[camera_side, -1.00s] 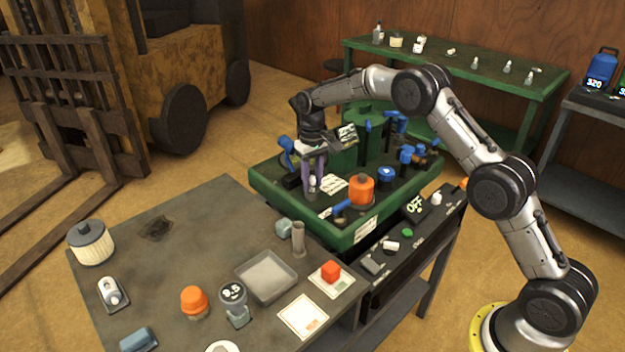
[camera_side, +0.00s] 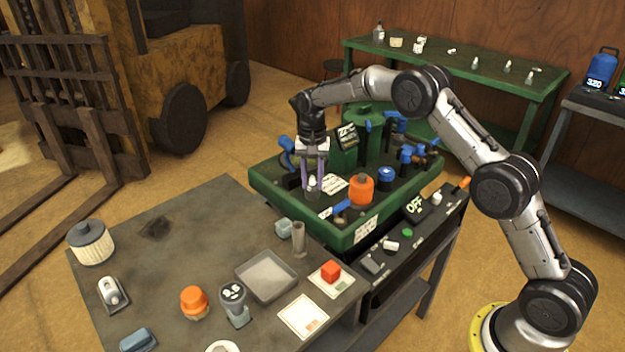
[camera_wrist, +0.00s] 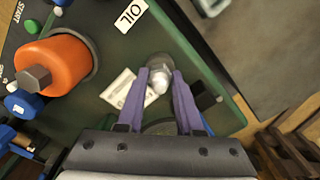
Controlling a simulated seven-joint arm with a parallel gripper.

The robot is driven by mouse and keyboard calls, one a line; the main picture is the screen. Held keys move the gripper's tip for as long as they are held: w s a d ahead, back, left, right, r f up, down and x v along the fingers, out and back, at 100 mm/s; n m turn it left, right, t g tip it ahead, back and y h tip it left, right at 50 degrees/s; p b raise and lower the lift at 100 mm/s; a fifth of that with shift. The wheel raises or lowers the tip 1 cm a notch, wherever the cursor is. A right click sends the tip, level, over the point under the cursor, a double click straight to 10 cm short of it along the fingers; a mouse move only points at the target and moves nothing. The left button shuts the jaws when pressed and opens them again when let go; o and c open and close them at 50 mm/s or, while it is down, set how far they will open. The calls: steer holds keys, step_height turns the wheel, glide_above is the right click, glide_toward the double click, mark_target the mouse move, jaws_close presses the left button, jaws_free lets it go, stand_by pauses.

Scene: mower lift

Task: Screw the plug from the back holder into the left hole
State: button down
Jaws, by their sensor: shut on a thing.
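My gripper (camera_side: 313,188) points down over the left part of the green machine's deck (camera_side: 270,190). Its purple fingers are shut on a silver, round-ended plug (camera_wrist: 160,75), low at the deck surface. In the wrist view the fingertips (camera_wrist: 159,82) lie on either side of the plug. The hole under it is hidden, and I cannot tell how deep the plug sits. A similar silver piece (camera_side: 113,292) sits in a small grey holder at the left of the grey table.
An orange cap with a hex head (camera_side: 361,188) stands right of my gripper, with blue handles and knobs (camera_side: 410,155) beyond. A green cylinder (camera_side: 345,145) is behind. A grey tray (camera_side: 266,276), upright tube (camera_side: 299,238) and red block (camera_side: 331,271) occupy the grey table.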

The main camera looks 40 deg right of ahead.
steer(key=shift+s+f+m, duration=0.1)
steer(key=shift+f+m, duration=0.05)
steer(key=shift+m, duration=0.65)
steer(key=m, duration=0.6)
steer(key=shift+m, duration=0.3)
steer(key=shift+m, duration=1)
steer(key=m, duration=0.4)
